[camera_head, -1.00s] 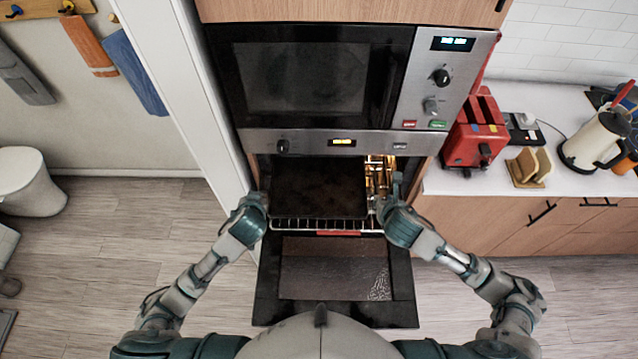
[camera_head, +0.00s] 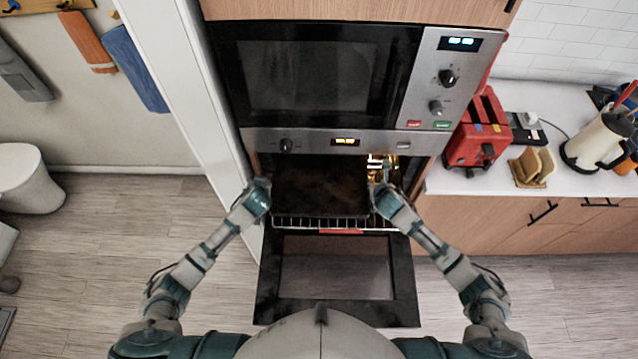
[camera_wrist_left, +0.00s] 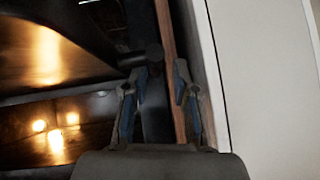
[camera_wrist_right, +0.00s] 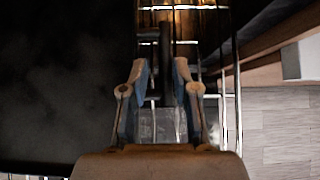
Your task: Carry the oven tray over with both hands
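The oven tray (camera_head: 320,186) is a dark, flat sheet in the mouth of the lower oven, above the wire rack. My left gripper (camera_head: 266,183) is beside its left edge, and my right gripper (camera_head: 377,185) is beside its right edge. In the left wrist view, the fingers (camera_wrist_left: 157,92) are apart with a dark upright bar between them. The tray's dark surface (camera_wrist_left: 50,45) shows at upper left there. In the right wrist view, the fingers (camera_wrist_right: 160,80) are also apart around a dark bar, with the tray (camera_wrist_right: 65,85) at left.
The oven door (camera_head: 335,268) is folded down in front of me, below the wire rack (camera_head: 330,222). A microwave (camera_head: 310,80) sits above. A white wall edge is close on the left. A counter with a red toaster (camera_head: 478,135) and kettle (camera_head: 597,140) is at right.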

